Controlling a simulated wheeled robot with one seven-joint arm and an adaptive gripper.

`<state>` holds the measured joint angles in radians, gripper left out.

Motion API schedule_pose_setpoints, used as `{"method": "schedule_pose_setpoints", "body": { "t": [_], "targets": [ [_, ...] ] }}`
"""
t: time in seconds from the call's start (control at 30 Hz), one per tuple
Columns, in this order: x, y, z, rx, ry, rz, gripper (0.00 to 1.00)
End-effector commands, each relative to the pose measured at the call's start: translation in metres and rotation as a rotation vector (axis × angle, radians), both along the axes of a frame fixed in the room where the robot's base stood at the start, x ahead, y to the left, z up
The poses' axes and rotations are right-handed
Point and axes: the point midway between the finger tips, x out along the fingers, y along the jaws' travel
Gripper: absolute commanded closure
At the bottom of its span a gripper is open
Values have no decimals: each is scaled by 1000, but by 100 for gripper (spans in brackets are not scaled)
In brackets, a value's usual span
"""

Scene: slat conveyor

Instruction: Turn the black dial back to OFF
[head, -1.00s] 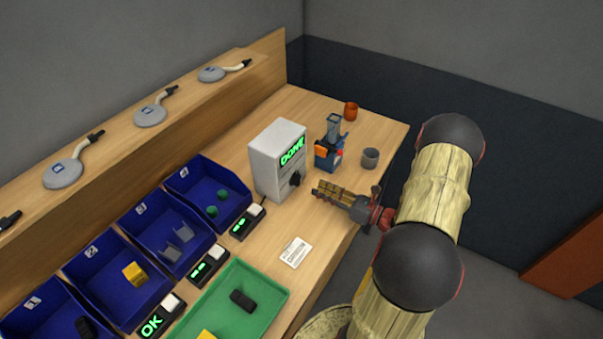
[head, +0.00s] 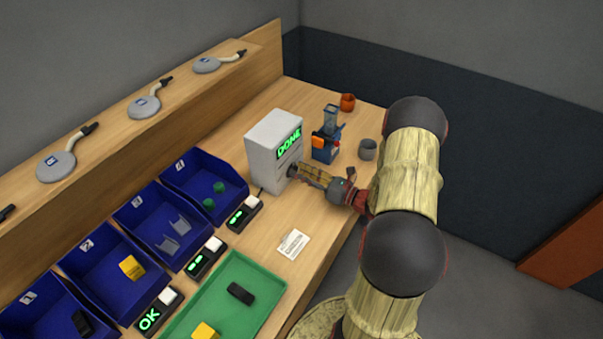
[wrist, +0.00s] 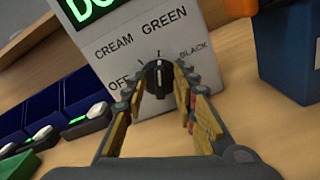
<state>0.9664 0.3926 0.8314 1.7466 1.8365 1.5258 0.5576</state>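The black dial (wrist: 158,82) is on the front of a grey-white box (head: 262,152), below a green display reading DONE. In the wrist view the labels OFF, CREAM, GREEN and BLACK fan around the dial from left to right. A white line on the dial runs roughly up and down; I cannot tell for sure which label is selected. My gripper (wrist: 155,80) is open, with one finger to each side of the dial. A gap shows on the left; contact on the right is unclear. In the head view my gripper (head: 297,170) partly hides the dial.
A blue device (head: 325,145) stands just right of the box, with a grey cup (head: 367,149) and an orange cup (head: 348,102) beyond. Blue bins (head: 240,190) and a green tray (head: 272,293) lie to the left. A white card (head: 293,244) lies on the bench.

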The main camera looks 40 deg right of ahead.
Motion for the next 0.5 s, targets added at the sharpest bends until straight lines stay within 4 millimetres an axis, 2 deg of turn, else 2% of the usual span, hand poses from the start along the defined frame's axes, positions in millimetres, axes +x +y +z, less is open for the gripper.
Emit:
{"method": "schedule_pose_setpoints", "body": {
  "t": [0.5],
  "targets": [
    [0,0,0,0,0,0,99]
  ]
}}
